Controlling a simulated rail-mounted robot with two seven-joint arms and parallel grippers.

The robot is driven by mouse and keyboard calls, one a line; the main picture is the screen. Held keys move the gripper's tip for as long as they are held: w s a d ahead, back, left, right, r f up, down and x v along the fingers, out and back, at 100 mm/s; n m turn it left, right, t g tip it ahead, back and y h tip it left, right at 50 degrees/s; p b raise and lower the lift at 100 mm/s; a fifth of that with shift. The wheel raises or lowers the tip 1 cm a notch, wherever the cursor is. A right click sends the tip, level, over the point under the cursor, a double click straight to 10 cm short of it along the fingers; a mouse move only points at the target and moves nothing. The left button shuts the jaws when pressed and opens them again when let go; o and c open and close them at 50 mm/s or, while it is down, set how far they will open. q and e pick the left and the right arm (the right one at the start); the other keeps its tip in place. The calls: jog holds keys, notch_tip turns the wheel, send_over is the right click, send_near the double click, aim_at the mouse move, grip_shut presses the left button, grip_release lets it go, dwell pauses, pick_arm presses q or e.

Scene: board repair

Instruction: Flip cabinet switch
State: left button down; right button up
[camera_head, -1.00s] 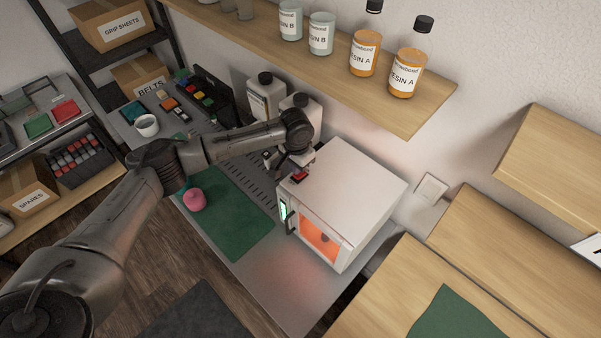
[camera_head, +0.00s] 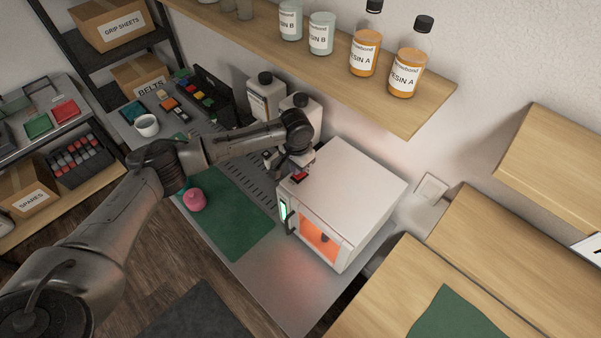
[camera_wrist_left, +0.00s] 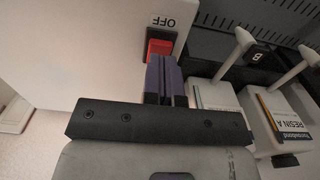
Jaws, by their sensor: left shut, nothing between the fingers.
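The white cabinet (camera_head: 350,190) stands on the bench, its front window (camera_head: 320,240) glowing orange. In the left wrist view the red switch (camera_wrist_left: 160,46) lies beside a label (camera_wrist_left: 164,21) reading OFF. My left gripper (camera_head: 300,168) is shut and empty, with its fingertips right at the switch. In the left wrist view the fingers (camera_wrist_left: 163,62) reach the switch's near edge and hide part of it; I cannot tell whether they touch. My right gripper is not in view.
White bottles (camera_head: 266,98) stand behind my left gripper. A wooden shelf (camera_head: 425,110) with resin bottles overhangs the back. A green mat (camera_head: 235,225) with a pink round object (camera_head: 194,200) lies left of the cabinet. A wall plate (camera_head: 431,188) is to its right.

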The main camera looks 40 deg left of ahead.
pick_arm(q)
jog(key=shift+f, duration=0.5)
jog(key=shift+f, duration=0.75)
dwell(0.5)
notch_tip(320, 180, up, 2)
jog(key=shift+r+p, duration=0.15)
jog(key=shift+p, duration=1.05)
notch_tip(320, 180, up, 5)
jog(key=p, duration=0.6)
